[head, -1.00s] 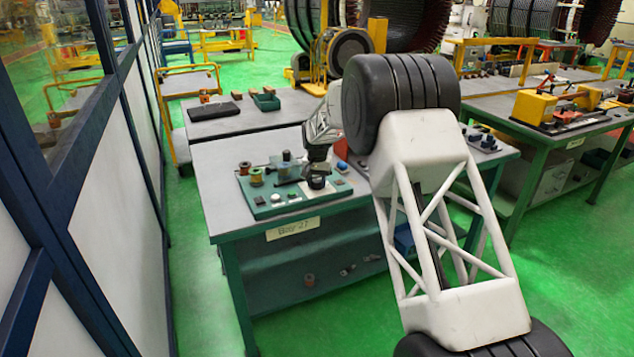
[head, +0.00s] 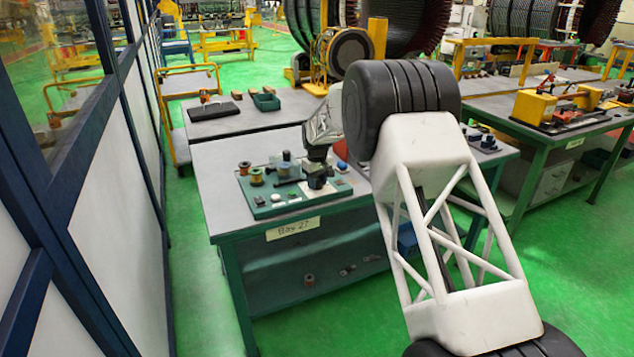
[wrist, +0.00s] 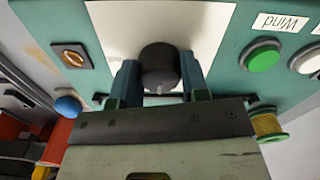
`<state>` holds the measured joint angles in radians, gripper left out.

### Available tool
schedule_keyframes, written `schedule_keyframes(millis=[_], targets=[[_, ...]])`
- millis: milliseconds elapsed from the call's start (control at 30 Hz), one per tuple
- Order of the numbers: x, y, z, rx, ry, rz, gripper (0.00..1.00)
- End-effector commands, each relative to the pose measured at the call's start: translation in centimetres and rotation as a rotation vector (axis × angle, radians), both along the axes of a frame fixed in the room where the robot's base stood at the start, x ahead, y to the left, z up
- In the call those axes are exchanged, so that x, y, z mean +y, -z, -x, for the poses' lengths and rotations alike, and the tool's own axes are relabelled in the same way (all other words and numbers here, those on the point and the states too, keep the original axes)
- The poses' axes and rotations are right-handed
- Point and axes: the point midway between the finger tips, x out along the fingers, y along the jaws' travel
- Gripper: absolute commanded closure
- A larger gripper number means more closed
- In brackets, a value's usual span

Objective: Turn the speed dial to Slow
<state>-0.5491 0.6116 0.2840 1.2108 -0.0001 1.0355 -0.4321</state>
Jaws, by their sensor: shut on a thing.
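The speed dial (wrist: 160,62) is a round black knob on a pale plate in the wrist view. My gripper (wrist: 159,80) has one finger on each side of it and is shut on it. A short pale mark shows on the near side of the dial; any speed lettering is hidden or unreadable. In the head view my gripper (head: 318,166) points down over the right part of the teal panel (head: 283,207). The dial is small and partly hidden there.
In the wrist view a green button (wrist: 262,55) and a white button sit right of the dial, under an upside-down "Wind" label (wrist: 281,22). Copper spools (head: 256,176) stand on the panel's left.

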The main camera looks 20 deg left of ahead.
Motion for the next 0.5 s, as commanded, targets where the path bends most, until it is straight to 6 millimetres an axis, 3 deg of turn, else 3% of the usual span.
schedule_keyframes(millis=[500], targets=[[0.07,-0.25,-0.11,-0.004,-0.045,-0.002,0.82]])
